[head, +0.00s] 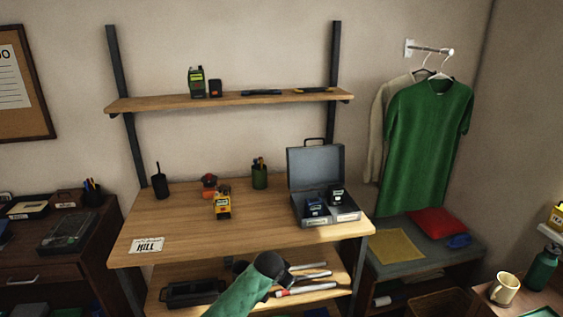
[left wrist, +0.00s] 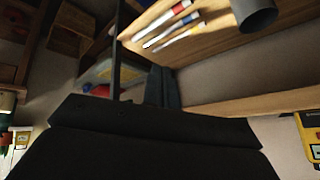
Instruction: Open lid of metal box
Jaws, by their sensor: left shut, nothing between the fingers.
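The grey metal box (head: 326,215) stands on the right part of the wooden workbench. Its lid (head: 315,166) stands raised and upright at the back, with a dark handle on top. Two small dark radios (head: 315,207) sit inside the box. My left gripper (head: 288,270), at the end of a green-sleeved arm, is shut and empty. In the head view it appears below and left of the box, in front of the bench's lower shelf, and apart from the lid. Dark parts of my gripper fill the bottom of the left wrist view. My right gripper is not in view.
The lower shelf holds a black tray (head: 192,293) and several tools. A wall shelf (head: 150,103) hangs above.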

